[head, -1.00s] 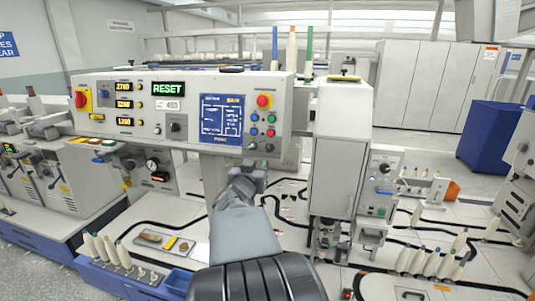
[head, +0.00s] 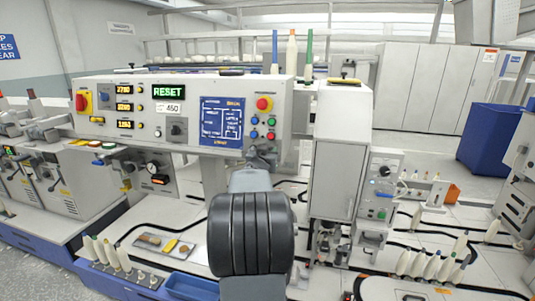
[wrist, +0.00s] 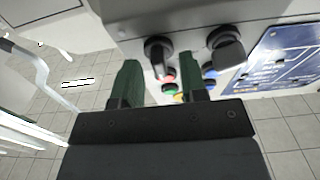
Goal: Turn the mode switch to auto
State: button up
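Two black rotary switches sit at the lower right of the control panel (head: 110,93). In the wrist view, one switch (wrist: 157,50) is on the left and the other (wrist: 227,46) on the right. I cannot read their labels, so I cannot tell which is the mode switch. My gripper (wrist: 160,72) is open, its two green fingers apart and empty. The left switch shows in the gap just beyond the fingertips; I see no contact.
Above the switches are coloured buttons (head: 262,120) and a red emergency knob (head: 264,103). A blue screen (head: 221,121) is to their left. Another black knob (head: 176,129) is farther left. A grey cabinet (head: 335,180) stands close on the right.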

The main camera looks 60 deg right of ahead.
grip_shut()
dwell(0.4)
jog(key=shift+m, duration=0.5)
jog(key=shift+m+g+p, duration=0.35)
jog(key=shift+m+g, duration=0.45)
jog(key=shift+m, duration=1.6)
jog(key=shift+m+g+p, duration=0.35)
jog(key=shift+m+g, duration=0.45)
jog(key=shift+m, duration=1.6)
